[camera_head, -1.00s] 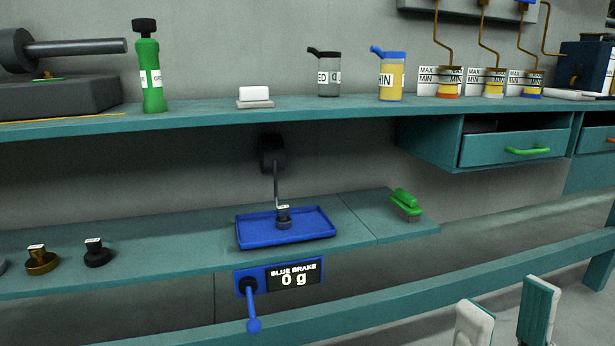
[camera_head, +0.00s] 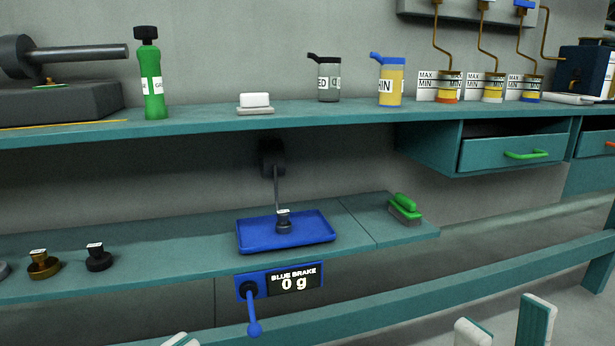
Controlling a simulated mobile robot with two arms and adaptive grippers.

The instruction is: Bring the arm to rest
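My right gripper (camera_head: 504,313) shows at the bottom right, with only its two pale fingertips with green inner faces in view. They stand well apart with nothing between them, over the floor in front of the bench. A small pale tip of my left gripper (camera_head: 180,340) shows at the bottom edge, left of the middle; the rest of it is out of view. Both grippers are apart from the things on the bench.
A blue tray (camera_head: 257,242) with a small weight (camera_head: 283,222) sits on the lower shelf above a blue lever (camera_head: 253,327) and a "0 g" display (camera_head: 295,283). A green brush (camera_head: 404,207) lies right. A teal rail (camera_head: 440,275) crosses the front.

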